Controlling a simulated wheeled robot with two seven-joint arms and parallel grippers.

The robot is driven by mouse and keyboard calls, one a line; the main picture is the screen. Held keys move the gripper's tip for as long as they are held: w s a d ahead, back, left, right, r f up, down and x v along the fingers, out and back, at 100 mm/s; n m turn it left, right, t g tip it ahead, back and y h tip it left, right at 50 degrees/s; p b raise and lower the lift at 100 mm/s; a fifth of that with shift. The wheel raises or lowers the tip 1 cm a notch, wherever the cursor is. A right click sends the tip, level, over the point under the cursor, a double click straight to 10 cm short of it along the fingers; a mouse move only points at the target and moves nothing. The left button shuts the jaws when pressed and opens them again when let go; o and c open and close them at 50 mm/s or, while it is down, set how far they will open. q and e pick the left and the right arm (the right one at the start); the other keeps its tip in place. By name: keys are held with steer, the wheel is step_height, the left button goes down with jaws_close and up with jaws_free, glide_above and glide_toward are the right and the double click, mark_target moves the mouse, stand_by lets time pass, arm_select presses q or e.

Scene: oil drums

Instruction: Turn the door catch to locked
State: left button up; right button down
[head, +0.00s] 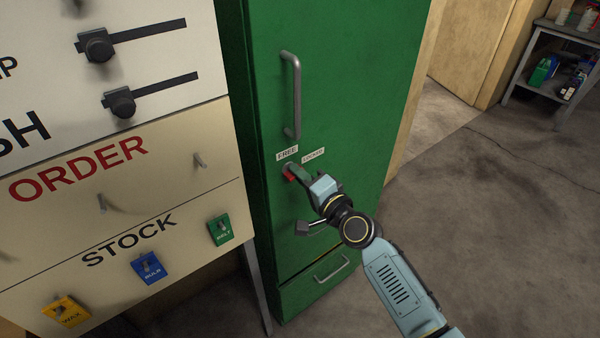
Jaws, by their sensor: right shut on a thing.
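The green cabinet door (345,80) stands in the middle of the head view, with a grey bar handle (291,95) on its upper part. The door catch (289,173) shows a red part just below the small white labels FREE (287,153) and LOCKED (313,156). My right gripper (297,174) is at the catch and shut on it. The fingers hide much of the catch, so I cannot tell exactly which label it points to. My left gripper is not in view.
A white and cream board (200,130) with sliders, pegs and coloured tags stands left of the cabinet. A green drawer (310,290) with a handle is below the door. A shelf cart (556,55) stands far right. The floor (500,220) at right is clear.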

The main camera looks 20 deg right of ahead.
steer(key=shift+m, duration=1.5)
steer(key=c, duration=1.5)
jaws_free()
steer(key=shift+f, duration=0.1)
steer(key=shift+b+v, duration=0.55)
steer(key=shift+v, duration=6.15)
